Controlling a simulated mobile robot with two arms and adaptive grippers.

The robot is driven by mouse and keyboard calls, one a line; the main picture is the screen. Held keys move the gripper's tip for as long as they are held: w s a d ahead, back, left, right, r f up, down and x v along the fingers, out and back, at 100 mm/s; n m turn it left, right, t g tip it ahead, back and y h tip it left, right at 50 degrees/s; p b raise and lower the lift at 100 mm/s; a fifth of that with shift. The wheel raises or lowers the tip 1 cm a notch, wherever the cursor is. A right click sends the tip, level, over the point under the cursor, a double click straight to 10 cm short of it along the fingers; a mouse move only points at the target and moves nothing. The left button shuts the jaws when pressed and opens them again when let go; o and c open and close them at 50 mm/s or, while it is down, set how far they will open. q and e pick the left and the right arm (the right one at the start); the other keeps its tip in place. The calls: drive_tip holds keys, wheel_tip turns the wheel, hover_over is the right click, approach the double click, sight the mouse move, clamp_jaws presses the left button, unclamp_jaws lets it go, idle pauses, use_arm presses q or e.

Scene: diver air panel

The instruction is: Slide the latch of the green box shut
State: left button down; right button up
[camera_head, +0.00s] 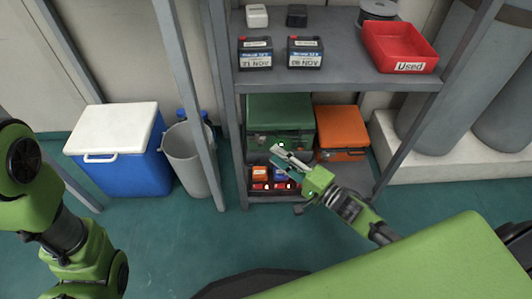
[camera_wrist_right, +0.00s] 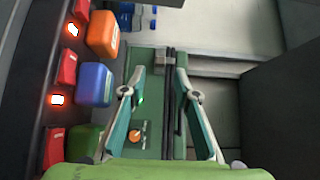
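The green box (camera_head: 281,112) stands on the lower shelf. My right gripper (camera_head: 275,156) is in front of it, low on its front. In the right wrist view the green box face (camera_wrist_right: 148,62) shows behind the fingers, with dark bars, a small green light and an orange round mark. I cannot tell for sure which part is the latch. My right gripper (camera_wrist_right: 160,76) is open there, its two fingers apart with nothing seen held between them. Contact with the box cannot be told. My left arm shows at the left, but its gripper is out of view.
An orange case (camera_head: 342,128) stands right of the green box. A rack of small coloured packs (camera_head: 272,187) with red lights lies below the gripper. The shelf posts (camera_head: 222,90) are close by. A grey bin (camera_head: 190,160) and blue cooler (camera_head: 122,165) stand left.

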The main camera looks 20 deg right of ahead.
sight(262, 145)
drive_tip(key=b+x, duration=0.2)
drive_tip(key=x, duration=0.3)
drive_tip(key=shift+w+a, duration=0.1)
clamp_jaws()
